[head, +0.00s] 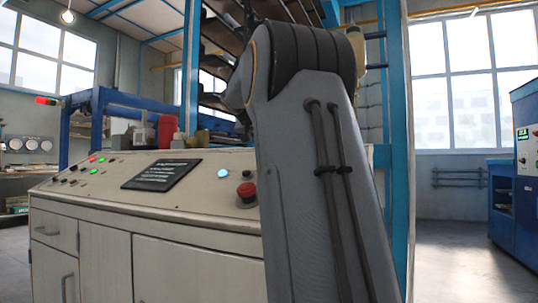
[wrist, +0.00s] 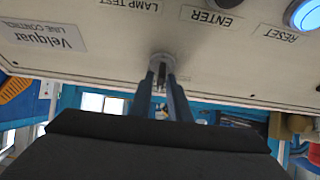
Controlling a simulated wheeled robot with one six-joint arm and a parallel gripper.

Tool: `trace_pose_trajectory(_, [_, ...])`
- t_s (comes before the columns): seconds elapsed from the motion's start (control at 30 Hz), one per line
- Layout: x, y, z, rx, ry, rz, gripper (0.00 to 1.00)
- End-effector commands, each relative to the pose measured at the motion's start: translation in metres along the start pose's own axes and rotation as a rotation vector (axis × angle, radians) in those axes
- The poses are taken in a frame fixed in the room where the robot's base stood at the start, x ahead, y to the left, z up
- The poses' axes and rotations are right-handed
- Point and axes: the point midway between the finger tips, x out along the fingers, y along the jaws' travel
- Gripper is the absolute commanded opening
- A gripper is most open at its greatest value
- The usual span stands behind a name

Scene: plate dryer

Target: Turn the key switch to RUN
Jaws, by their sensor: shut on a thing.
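The key switch (wrist: 162,57) is a small round metal collar on the cream panel in the wrist view. My gripper (wrist: 162,78) reaches it from below in that view, its two dark narrow fingers close together and shut on the key at the collar. The key itself is mostly hidden between the fingertips. I see no RUN mark, so I cannot tell which position the key points to. In the head view my arm blocks the gripper and the key switch.
The wrist view is upside down, with a blue-lit RESET button (wrist: 304,14) and a dark button (wrist: 226,2) by ENTER nearby. In the head view the cream console (head: 150,215) carries a black plate (head: 160,175), a lit button (head: 223,173) and a red mushroom button (head: 246,190).

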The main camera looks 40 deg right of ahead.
Motion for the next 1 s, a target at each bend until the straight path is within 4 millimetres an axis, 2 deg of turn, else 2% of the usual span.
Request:
trace_pose_trajectory(0.03, [0.0047, -0.0012, 0.0093, 0.004, -0.017, 0.010, 0.00])
trace_pose_trajectory(0.53, [0.0036, -0.0007, 0.0085, 0.020, -0.019, 0.020, 0.00])
trace_pose_trajectory(0.57, [0.0036, -0.0007, 0.0085, 0.020, -0.019, 0.020, 0.18])
trace_pose_trajectory(0.6, [0.0036, -0.0007, 0.0084, 0.020, -0.018, 0.020, 0.25])
trace_pose_trajectory(0.87, [0.0025, 0.0015, 0.0038, 0.023, -0.010, 0.019, 0.27])
trace_pose_trajectory(1.0, [-0.0052, 0.0009, 0.0022, 0.023, -0.008, 0.017, 0.27])
